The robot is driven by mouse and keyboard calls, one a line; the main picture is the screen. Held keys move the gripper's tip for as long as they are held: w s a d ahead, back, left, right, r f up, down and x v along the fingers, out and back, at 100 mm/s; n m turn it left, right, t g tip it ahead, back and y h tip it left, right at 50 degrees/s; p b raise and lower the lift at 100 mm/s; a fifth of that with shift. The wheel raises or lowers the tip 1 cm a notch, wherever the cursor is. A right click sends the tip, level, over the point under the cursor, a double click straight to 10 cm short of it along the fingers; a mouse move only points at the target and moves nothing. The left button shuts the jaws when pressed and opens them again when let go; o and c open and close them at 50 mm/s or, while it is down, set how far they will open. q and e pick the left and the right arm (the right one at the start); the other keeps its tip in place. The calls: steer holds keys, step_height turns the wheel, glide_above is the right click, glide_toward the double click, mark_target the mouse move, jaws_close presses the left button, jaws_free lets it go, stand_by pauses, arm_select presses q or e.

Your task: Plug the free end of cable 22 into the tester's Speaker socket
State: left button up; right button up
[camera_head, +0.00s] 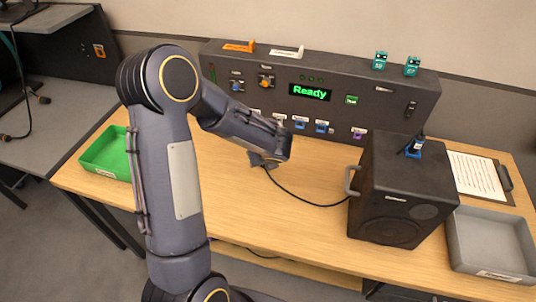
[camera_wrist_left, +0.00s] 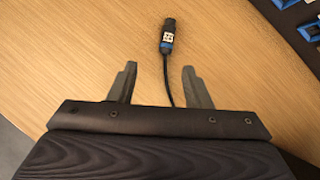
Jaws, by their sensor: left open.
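The tester (camera_head: 330,105) is a long dark panel at the back of the table, its green display reading "Ready". Several labelled sockets line its lower front; their labels are too small for me to tell which is Speaker. A black cable (camera_head: 310,200) runs from the speaker box to beneath my left gripper (camera_head: 265,160). In the left wrist view, its black plug with a blue band and small white label (camera_wrist_left: 166,42) lies on the wood; the number is not clearly readable. My open left gripper (camera_wrist_left: 159,72) has the cable between its fingers, the plug just beyond the tips. My right gripper is unseen.
The black speaker box (camera_head: 400,190) stands right of the cable, with a blue-based plug (camera_head: 414,148) on top. A grey tray (camera_head: 490,240) and a clipboard (camera_head: 475,175) are at right; a green tray (camera_head: 105,155) is at left. The table's front middle is mostly clear.

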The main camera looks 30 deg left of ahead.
arm_select(q)
steer(key=shift+m, duration=0.6)
steer(key=b+x, duration=0.1)
steer(key=x, duration=0.2)
steer(key=b+x, duration=0.1)
steer(key=x, duration=0.2)
steer(key=d+b+x, duration=0.1)
steer(key=b+x, duration=0.1)
steer(key=x, duration=0.1)
steer(key=shift+w+f, duration=0.1)
steer(key=shift+w, duration=0.1)
steer(key=shift+w+a+f+b, duration=0.2)
steer(key=shift+w+f+b, duration=0.1)
steer(key=shift+f+b, duration=0.1)
jaws_close()
steer(key=shift+r+p, duration=2.15)
steer(key=shift+r, duration=0.45)
steer(key=shift+f, duration=0.1)
